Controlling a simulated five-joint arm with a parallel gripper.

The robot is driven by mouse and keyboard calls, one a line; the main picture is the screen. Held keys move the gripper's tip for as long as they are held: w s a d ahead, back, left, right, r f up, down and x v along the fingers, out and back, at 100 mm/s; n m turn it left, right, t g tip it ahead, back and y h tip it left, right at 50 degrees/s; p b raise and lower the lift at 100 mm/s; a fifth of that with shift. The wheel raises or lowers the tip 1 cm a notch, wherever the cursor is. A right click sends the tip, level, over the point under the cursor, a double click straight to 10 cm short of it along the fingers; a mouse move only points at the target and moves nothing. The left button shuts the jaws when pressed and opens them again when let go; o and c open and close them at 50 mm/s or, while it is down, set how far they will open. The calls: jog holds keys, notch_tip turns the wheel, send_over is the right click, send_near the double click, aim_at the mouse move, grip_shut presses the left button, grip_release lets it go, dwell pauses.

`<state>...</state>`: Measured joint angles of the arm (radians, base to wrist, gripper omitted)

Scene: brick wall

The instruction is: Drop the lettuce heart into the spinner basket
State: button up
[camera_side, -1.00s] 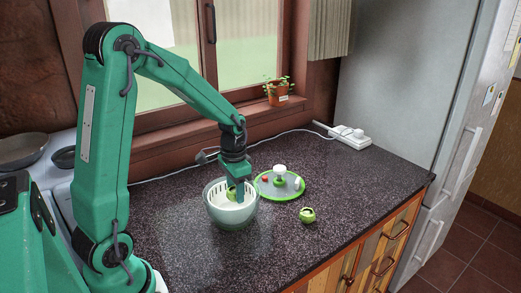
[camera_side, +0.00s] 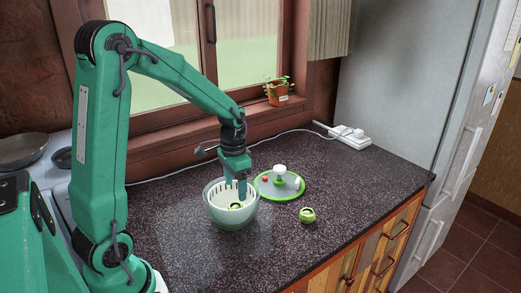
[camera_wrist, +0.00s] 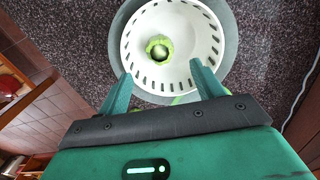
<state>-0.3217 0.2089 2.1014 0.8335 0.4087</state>
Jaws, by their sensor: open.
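The spinner basket (camera_side: 219,193) is white and slotted, and sits in a translucent bowl (camera_side: 231,217) on the counter. In the wrist view the basket (camera_wrist: 203,42) is seen from above. The green lettuce heart (camera_side: 236,205) lies inside on the basket's floor; it also shows in the wrist view (camera_wrist: 159,49), apart from the fingers. My gripper (camera_side: 237,193) is above the basket, its fingers pointing down at the opening. In the wrist view my gripper (camera_wrist: 160,75) has its fingers spread wide with nothing between them.
A green spinner lid (camera_side: 292,193) with a white knob lies behind and right of the bowl. A small green round item (camera_side: 307,215) sits on the counter to the right. A white power strip (camera_side: 350,137) and cable lie along the back. The front right of the counter is clear.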

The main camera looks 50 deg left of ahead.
notch_tip(320, 180, up, 6)
dwell(0.4)
dwell(0.4)
jog(key=s+d+r+n+t, duration=0.1)
jog(key=s+d+r+t, duration=0.4)
jog(key=s+d+r, duration=0.3)
jog(key=s+d, duration=0.3)
jog(key=s, duration=0.1)
jog(key=shift+s+d+t, duration=0.3)
jog(key=shift+d, duration=0.05)
